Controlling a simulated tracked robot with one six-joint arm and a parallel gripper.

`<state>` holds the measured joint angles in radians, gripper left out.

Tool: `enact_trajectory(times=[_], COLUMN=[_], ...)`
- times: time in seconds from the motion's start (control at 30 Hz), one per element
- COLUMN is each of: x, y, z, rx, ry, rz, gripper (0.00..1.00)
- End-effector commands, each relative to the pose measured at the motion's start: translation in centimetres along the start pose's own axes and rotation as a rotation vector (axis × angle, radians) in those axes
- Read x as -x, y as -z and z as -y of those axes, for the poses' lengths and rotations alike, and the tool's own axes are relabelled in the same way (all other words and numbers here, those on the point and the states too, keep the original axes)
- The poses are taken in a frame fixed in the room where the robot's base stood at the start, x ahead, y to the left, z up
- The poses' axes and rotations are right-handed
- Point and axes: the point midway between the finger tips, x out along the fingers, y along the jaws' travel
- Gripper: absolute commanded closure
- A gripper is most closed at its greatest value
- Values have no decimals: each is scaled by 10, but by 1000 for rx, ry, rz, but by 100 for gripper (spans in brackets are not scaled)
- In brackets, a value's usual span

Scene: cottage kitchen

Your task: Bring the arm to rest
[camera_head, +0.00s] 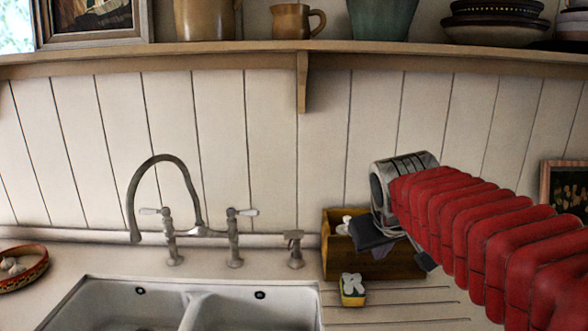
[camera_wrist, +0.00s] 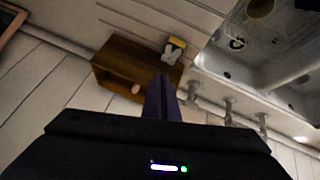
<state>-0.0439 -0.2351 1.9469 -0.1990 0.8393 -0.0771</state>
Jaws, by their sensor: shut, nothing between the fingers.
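My gripper (camera_head: 376,238) shows as a dark shape at the end of my red-sleeved arm, in front of and partly over a wooden box on the counter. In the wrist view my gripper (camera_wrist: 161,88) has its two dark fingers together with nothing between them. Its fingers overlap the edge of the box in that picture. I cannot tell whether it touches the box.
The open wooden box (camera_head: 335,262) holds something white; it also shows in the wrist view (camera_wrist: 113,66). A small yellow item with a white top (camera_head: 352,290) stands before it. A double sink (camera_head: 128,308) with a tap (camera_head: 170,240) is left. A shelf (camera_head: 250,47) runs above.

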Motion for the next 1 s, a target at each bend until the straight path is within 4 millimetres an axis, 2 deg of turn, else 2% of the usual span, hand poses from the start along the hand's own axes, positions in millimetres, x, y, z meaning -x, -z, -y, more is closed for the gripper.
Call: enact_trajectory(times=[0.03,0.33,0.7,0.83,1.0], x=[5,24,34,34,33], y=[-13,-86,-179,-207,-225], z=[2,20,50,60,69], rx=[-12,-92,-189,-219,-238], ry=[6,50,106,123,135], rz=[4,36,75,88,96], gripper=[100,100,100,100,100])
